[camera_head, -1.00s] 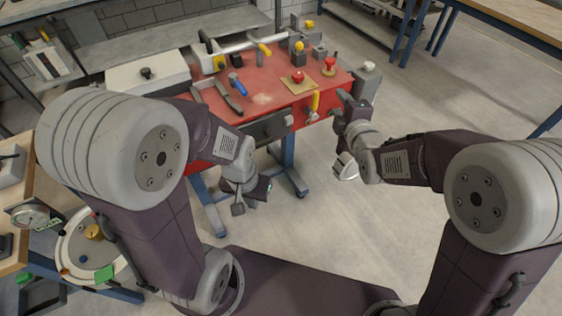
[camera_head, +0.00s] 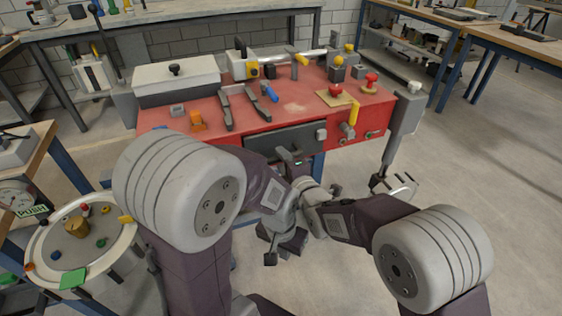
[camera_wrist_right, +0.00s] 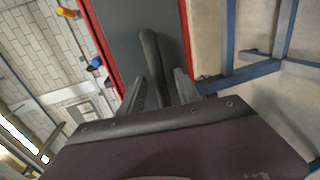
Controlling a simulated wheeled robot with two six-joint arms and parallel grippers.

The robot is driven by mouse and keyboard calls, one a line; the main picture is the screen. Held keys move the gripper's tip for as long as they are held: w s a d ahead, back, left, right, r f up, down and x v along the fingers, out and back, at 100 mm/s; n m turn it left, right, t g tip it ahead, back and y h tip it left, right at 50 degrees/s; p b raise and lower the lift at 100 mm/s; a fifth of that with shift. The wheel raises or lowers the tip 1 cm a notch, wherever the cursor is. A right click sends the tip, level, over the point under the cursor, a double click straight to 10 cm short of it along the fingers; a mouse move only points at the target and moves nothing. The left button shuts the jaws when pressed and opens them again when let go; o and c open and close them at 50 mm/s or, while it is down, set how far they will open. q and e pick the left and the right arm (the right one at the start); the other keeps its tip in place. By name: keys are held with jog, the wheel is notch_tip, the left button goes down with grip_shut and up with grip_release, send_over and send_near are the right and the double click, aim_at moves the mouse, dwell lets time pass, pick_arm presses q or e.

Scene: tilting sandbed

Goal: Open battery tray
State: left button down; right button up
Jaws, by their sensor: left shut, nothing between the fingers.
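The battery tray's dark grey front (camera_head: 268,139) is set in the front side of the red bench. It looks flush with the bench, though my right arm covers its lower part. My right gripper (camera_head: 290,157) is in front of this front. In the right wrist view, its fingers (camera_wrist_right: 160,92) stand apart on either side of a dark bar-like handle (camera_wrist_right: 150,50), with gaps between. The grey front (camera_wrist_right: 120,30) with red edges lies beyond. My left gripper (camera_head: 272,256) hangs low in front of the bench, shut and empty, away from the tray.
The red bench (camera_head: 200,112) carries a white lidded box (camera_head: 175,82), tools and red buttons. A yellow handle (camera_head: 354,113) and a grey post (camera_head: 405,112) stand on its right. A round table (camera_head: 45,240) is at lower left. Floor at right is clear.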

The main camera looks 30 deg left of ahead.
jog(key=shift+x, duration=0.85)
grip_shut()
dwell(0.8)
